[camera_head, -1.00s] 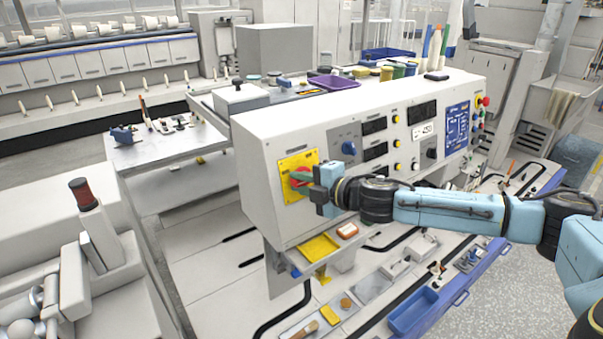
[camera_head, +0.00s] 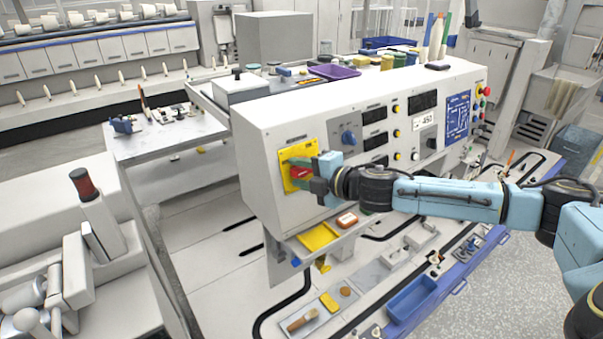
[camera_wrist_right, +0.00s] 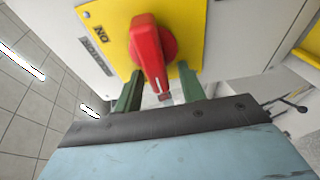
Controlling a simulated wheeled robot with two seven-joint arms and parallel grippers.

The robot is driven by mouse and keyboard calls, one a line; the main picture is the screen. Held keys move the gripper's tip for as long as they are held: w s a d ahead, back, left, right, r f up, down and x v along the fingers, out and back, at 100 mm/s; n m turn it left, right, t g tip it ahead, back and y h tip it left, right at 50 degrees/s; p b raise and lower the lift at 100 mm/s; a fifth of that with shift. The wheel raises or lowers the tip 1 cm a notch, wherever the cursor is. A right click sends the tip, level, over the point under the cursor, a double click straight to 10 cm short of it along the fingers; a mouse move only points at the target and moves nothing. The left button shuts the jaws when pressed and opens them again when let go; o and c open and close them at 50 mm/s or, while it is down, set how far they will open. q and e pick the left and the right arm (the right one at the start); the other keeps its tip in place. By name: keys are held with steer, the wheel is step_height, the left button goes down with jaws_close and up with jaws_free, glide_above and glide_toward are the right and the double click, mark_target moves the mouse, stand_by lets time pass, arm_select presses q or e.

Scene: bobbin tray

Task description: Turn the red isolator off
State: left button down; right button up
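The red isolator knob (camera_head: 300,173) sits on a yellow plate (camera_head: 291,155) at the left end of the grey control panel. In the right wrist view the knob (camera_wrist_right: 150,45) shows a raised grip bar with a white mark, and the yellow plate (camera_wrist_right: 110,15) carries an "ON" label. My right gripper (camera_head: 305,171) is at the knob. In the right wrist view its green fingers (camera_wrist_right: 160,75) stand apart, one on each side of the bar's lower end, with visible gaps. The gripper hides part of the knob in the head view. My left gripper is out of view.
A blue bin (camera_head: 411,298) stands lower right. Bobbins and a purple tray (camera_head: 334,72) are on top.

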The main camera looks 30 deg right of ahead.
steer(key=shift+s+d+b, duration=0.25)
steer(key=shift+s+b, duration=0.05)
steer(key=shift+s, duration=0.25)
steer(key=b+v, duration=1)
steer(key=v, duration=0.2)
steer(key=shift+r, duration=0.15)
steer(key=shift+s, duration=0.1)
